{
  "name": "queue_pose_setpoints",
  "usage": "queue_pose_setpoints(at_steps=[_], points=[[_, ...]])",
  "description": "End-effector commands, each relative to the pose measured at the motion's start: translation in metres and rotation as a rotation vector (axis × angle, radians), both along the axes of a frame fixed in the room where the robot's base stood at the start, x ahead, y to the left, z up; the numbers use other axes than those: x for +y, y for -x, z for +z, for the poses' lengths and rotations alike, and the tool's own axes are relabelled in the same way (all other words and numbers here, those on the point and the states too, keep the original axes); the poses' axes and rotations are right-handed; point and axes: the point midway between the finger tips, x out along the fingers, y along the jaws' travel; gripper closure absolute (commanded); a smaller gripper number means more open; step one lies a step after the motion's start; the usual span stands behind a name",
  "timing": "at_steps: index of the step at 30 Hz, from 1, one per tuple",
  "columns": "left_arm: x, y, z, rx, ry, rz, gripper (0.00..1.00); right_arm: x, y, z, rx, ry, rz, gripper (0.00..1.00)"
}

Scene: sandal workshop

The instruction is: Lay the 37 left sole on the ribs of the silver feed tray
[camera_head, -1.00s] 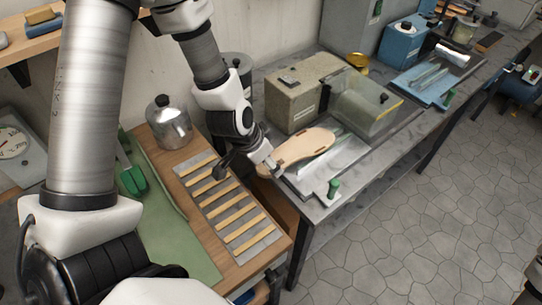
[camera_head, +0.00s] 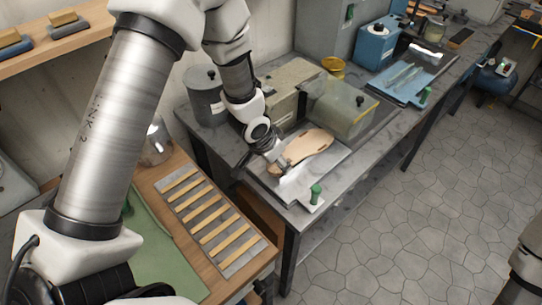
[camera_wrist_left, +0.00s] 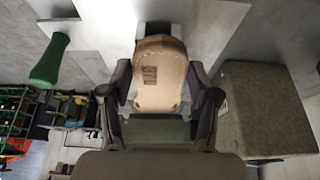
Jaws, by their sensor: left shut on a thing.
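The tan sole (camera_head: 308,145) is over the silver feed tray (camera_head: 302,187) on the grey bench, heel end toward my arm. My left gripper (camera_head: 279,164) is shut on that heel end. In the left wrist view the sole (camera_wrist_left: 160,65) sits between the two fingers (camera_wrist_left: 160,98), with a small dark stamp too blurred to read. The silver tray (camera_wrist_left: 108,28) lies beyond it, with its green handle (camera_wrist_left: 50,60) on the left. I cannot tell whether the sole touches the ribs, which are mostly hidden under it. My right gripper is not in view.
A beige box machine (camera_head: 290,78) with a clear cover (camera_head: 345,108) stands just behind the tray. A slatted rack (camera_head: 210,222) lies on the wooden table at left. A blue tray (camera_head: 405,80) is farther along the bench. A grey canister (camera_head: 205,95) stands behind my arm.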

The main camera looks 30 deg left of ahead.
Motion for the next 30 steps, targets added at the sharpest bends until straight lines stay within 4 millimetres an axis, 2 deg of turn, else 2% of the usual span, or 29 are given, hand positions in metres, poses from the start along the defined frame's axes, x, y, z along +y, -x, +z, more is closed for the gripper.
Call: queue_pose_setpoints(at_steps=[2,23,24,26,30], points=[[-0.0008,-0.0012,0.0005,0.001,0.001,0.000,0.77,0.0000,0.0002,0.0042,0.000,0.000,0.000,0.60],[-0.0010,-0.0019,-0.0065,-0.001,0.001,0.000,0.77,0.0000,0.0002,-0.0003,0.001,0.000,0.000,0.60],[-0.0009,-0.0019,-0.0062,-0.001,0.001,0.000,0.32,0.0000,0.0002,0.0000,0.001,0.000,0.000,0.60],[-0.0009,-0.0019,-0.0060,-0.001,0.001,0.000,0.11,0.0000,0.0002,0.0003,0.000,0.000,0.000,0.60],[-0.0010,-0.0018,-0.0060,-0.001,0.001,0.000,0.10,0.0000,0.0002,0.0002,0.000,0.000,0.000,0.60]])
